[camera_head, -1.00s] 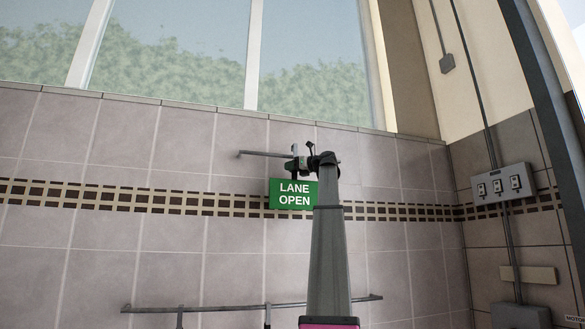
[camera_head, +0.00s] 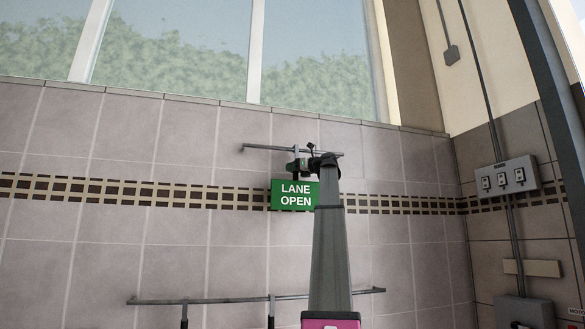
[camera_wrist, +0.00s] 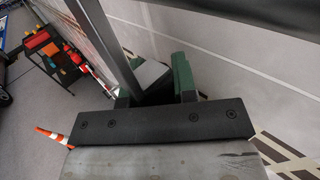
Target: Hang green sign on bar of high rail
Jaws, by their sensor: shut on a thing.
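The green sign (camera_head: 293,195) reads "LANE OPEN" and hangs upright below my gripper (camera_head: 298,165). My gripper is shut on the sign's upper part, just below the bar of the high rail (camera_head: 262,148). A dark upright piece above the sign reaches the bar's height in the head view. I cannot tell whether it hooks over the bar or stands in front of it. My arm hides part of the bar's right side. In the wrist view, green parts (camera_wrist: 182,78) show at the gripper; the fingertips are mostly hidden.
A lower rail (camera_head: 225,300) runs along the tiled wall below, partly behind my arm. A switch box (camera_head: 503,177) is on the right wall. The wrist view shows a dark cart (camera_wrist: 62,62) and an orange-white cone (camera_wrist: 52,136) on the floor.

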